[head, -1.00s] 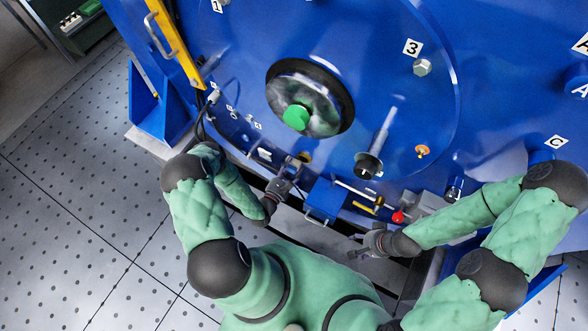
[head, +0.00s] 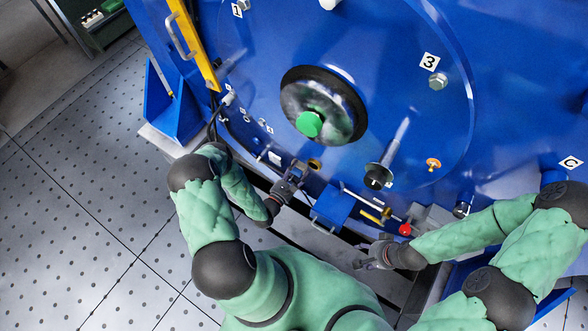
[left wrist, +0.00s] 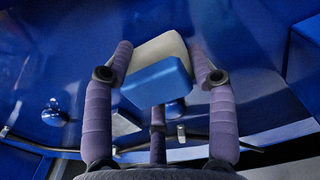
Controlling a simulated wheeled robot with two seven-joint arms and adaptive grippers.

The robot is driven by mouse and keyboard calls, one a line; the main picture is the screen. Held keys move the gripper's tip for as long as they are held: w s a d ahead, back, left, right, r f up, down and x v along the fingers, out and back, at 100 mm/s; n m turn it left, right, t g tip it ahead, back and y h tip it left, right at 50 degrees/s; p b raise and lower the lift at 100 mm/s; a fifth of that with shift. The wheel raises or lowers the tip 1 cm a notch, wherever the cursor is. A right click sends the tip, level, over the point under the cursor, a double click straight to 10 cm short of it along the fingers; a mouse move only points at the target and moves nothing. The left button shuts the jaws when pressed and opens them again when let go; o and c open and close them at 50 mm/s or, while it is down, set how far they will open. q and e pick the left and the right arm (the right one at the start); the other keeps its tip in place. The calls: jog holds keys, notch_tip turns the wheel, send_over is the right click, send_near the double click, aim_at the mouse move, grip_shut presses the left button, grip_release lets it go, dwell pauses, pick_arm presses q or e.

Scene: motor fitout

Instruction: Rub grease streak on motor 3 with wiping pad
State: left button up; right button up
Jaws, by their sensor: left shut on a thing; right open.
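The wiping pad (left wrist: 157,84), a block with a blue face and a beige-grey back, is held between the fingers of my left gripper (left wrist: 158,72) in the left wrist view. In the head view my left gripper (head: 291,180) is low in front of the blue machine face, left of a small blue box. The pad is hard to make out there. A white label 3 (head: 429,61) sits above a hex bolt on the round blue plate, up and right of both grippers. I cannot make out a grease streak. My right gripper (head: 370,256) is open and empty, below the machine's lower edge.
A dark-rimmed round opening with a green knob (head: 309,124) is mid-plate. A rod with a black end (head: 377,176) sticks out to its right. The blue box (head: 332,207), small tools and a red knob (head: 405,229) line the lower edge. Open perforated floor (head: 90,230) lies left.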

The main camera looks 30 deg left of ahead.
pick_arm(q)
jog(key=d, duration=0.5)
jog(key=shift+s+d+p, duration=0.25)
jog(key=shift+d+p, duration=0.1)
jog(key=shift+a, duration=0.1)
jog(key=shift+w+a+b, duration=0.15)
jog(key=shift+a+b, duration=0.05)
jog(key=shift+a, duration=1.6)
jog(key=shift+w+a+b, duration=0.1)
jog(key=shift+a+b, duration=0.1)
jog(key=shift+a, duration=1.6)
jog(key=shift+s+a+p, duration=0.2)
jog(key=shift+s+p, duration=0.1)
jog(key=shift+s, duration=2.7)
jog(key=shift+s, duration=0.1)
jog(key=shift+s+a, duration=0.1)
jog(key=shift+s, duration=1.3)
